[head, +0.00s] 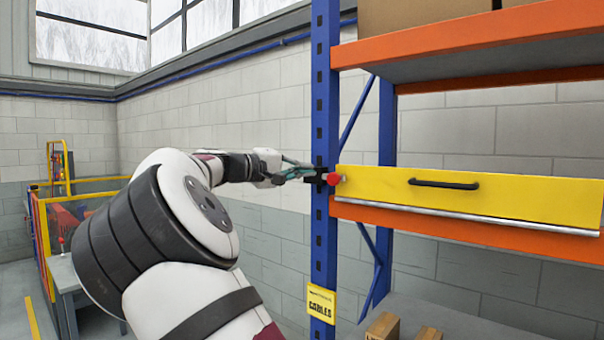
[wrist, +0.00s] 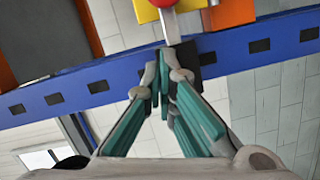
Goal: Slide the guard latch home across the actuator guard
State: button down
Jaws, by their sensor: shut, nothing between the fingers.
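The actuator guard, seen as a long yellow panel (head: 470,192) with a black handle, lies along the front of the orange shelf beam in the head view. A red knob (head: 333,179), apparently the guard latch's, is at the panel's left end beside the blue upright. In the wrist view a silver bar (wrist: 170,27) runs from the red knob at the top edge toward a black block (wrist: 186,62) on the upright. My gripper (head: 309,173) is shut and empty, its teal fingertips at the black block, left of the knob. Whether they touch it, I cannot tell. The fingers (wrist: 164,82) partly hide the block.
The blue upright (head: 324,110) stands right by my fingertips. An orange shelf beam (head: 470,40) with cardboard boxes is above, and more boxes (head: 384,326) sit below. A yellow-framed fence (head: 45,240) stands far left. Open space lies left of the rack.

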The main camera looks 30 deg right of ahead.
jog(key=a+b, duration=0.1)
jog(key=a, duration=0.9)
jog(key=shift+s+r, duration=0.25)
jog(key=shift+r, duration=0.2)
jog(key=s+d+f+y, duration=0.4)
jog(key=s+f+y, duration=0.1)
jog(key=f, duration=0.3)
jog(key=s+d+f+y, duration=0.4)
jog(key=s+f, duration=0.2)
jog(key=f, duration=0.2)
jog(key=s+a+f+t+y, duration=0.2)
jog(key=s+a+f+y, duration=0.1)
jog(key=s+a, duration=0.7)
jog(key=s+a+f+n+t+y, duration=0.1)
jog(key=s+a+f+y, duration=0.3)
jog(key=s+a, duration=0.5)
jog(key=s+y, duration=0.1)
jog(key=s, duration=0.4)
jog(key=shift+a+f+n+t, duration=0.3)
jog(key=shift+a+t, duration=0.05)
jog(key=shift+t, duration=0.05)
jog(key=shift+s, duration=0.1)
